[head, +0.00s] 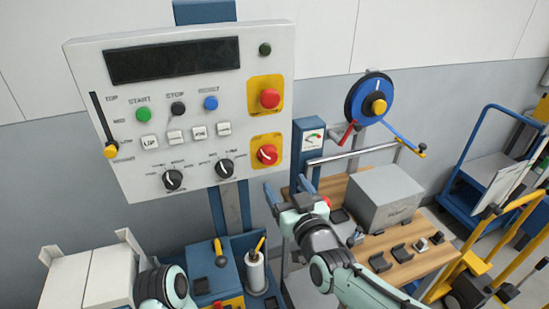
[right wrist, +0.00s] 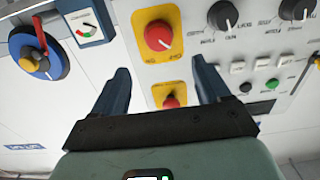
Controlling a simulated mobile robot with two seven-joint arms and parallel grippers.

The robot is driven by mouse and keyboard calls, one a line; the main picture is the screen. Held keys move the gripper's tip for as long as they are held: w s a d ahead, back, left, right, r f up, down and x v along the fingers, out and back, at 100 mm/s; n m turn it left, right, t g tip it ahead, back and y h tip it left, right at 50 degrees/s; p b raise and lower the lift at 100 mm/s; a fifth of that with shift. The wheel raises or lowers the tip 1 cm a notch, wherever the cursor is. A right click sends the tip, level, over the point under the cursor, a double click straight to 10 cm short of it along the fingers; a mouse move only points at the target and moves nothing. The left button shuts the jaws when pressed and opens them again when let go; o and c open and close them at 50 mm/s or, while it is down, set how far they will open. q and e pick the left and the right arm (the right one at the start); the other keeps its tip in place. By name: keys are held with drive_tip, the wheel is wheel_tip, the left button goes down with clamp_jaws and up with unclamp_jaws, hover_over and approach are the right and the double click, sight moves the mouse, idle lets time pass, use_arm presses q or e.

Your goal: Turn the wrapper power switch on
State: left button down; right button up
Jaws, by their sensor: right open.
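A red rotary switch (head: 267,154) on a yellow plate sits at the lower right of the white control panel (head: 230,55); it looks like the power switch. Its white mark lies at a slant; its labels are too small to read. In the right wrist view, which is upside down, the rotary switch (right wrist: 158,36) shows above a red push button (right wrist: 170,102). My right gripper (head: 288,187) is open and empty, below and slightly right of the switch. In the wrist view its fingers (right wrist: 160,68) stand apart, either side of the button. My left gripper is out of view.
Above the switch is the red button (head: 270,98) on a yellow plate. Two black selector knobs (head: 224,168) are to its left. A blue-rimmed wheel (head: 370,98) and a gauge (head: 313,138) stand right of the panel. A grey box (head: 385,195) sits on the wooden bench.

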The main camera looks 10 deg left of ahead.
sight(271, 159)
drive_tip(key=p+x, duration=0.3)
drive_tip(key=x, duration=0.7)
drive_tip(key=shift+w+r+p, duration=0.1)
drive_tip(key=shift+p, duration=0.2)
drive_tip(key=shift+w+a+f, duration=0.2)
drive_tip(key=shift+w+a, duration=0.15)
drive_tip(key=shift+w, duration=0.25)
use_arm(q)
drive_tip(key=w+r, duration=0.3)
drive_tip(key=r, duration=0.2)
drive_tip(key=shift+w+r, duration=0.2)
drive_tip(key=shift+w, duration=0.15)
use_arm(e)
drive_tip(key=shift+s, duration=0.1)
drive_tip(key=shift+c, duration=0.6)
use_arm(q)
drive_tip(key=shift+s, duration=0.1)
use_arm(e)
drive_tip(key=c, duration=0.9)
